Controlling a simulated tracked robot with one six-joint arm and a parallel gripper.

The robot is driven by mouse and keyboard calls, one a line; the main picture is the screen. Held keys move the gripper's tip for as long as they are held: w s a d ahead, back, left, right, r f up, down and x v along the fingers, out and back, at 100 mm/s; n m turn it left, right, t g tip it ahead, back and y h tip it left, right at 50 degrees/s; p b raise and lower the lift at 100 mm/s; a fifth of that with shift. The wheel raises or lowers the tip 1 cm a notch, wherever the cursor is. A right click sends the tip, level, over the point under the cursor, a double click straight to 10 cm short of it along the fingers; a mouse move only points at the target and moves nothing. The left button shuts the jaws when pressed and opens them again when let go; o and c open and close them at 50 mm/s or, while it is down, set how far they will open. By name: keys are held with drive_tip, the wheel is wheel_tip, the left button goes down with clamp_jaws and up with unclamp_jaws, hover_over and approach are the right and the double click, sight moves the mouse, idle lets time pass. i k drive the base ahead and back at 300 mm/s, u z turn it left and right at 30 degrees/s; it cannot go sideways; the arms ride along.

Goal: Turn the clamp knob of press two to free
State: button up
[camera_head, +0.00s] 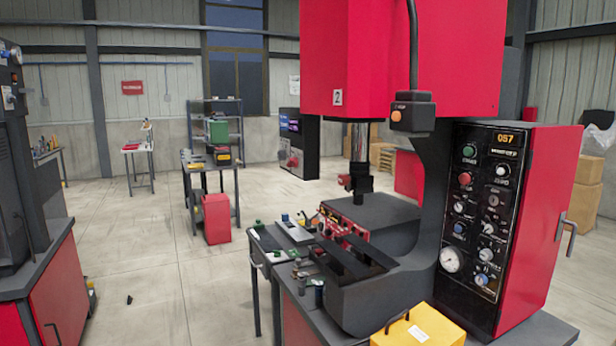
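Press two (340,60) is the large red and dark grey machine at the right, with a "2" label on its red head. Its ram (359,172) hangs above the bed, and a small red knob-like part (345,181) sticks out at the ram's left side. I cannot tell for sure that this is the clamp knob, nor which way it is turned. The control panel (484,215) on the right has several knobs, a gauge and a display reading 057. My gripper is not in view.
A yellow box (418,328) stands at the front of the press. A bench (268,244) with small parts adjoins it on the left. Another red and grey machine (40,270) stands at the far left. The floor (160,270) between is mostly clear, with a small dark object (129,299).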

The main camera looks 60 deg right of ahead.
sight(344, 180)
drive_tip(key=z, duration=0.1)
drive_tip(key=i, duration=1)
drive_tip(key=z, duration=0.3)
